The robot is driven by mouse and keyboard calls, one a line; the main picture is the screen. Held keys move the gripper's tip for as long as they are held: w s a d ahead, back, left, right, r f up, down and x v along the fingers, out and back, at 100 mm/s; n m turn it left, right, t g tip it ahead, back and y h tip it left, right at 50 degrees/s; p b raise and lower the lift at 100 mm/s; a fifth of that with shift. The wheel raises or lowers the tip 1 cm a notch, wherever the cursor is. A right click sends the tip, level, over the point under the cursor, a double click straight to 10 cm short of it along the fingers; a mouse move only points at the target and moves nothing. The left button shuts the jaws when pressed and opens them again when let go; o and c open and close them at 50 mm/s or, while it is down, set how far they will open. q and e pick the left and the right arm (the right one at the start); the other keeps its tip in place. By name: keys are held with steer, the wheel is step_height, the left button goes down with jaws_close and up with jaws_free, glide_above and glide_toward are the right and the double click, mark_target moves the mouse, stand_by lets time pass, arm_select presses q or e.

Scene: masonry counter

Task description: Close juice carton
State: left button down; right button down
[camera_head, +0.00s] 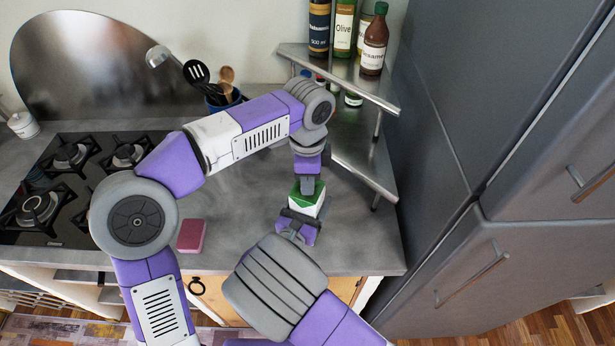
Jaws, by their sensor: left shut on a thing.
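The juice carton (309,204), white with a green top, stands on the grey counter near its front right part. My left gripper (307,181) comes down from above and is shut at the carton's green top. Its fingertips and any cap there are largely hidden. My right gripper (299,218) is at the near side of the carton, low down, with dark fingers close against it. I cannot tell whether these fingers are closed on the carton.
A pink sponge (191,236) lies left of the carton. A gas hob (75,185) is at the left. A corner shelf (345,76) with several bottles and a utensil pot (222,97) stand behind. Tall grey cabinets (440,130) close off the right side.

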arm_select(q)
steer(key=m, duration=1)
steer(key=shift+m, duration=0.3)
steer(key=c, duration=0.8)
jaws_free()
step_height(320, 180, up, 12)
arm_select(e)
jaws_free()
steer(key=shift+s, duration=0.1)
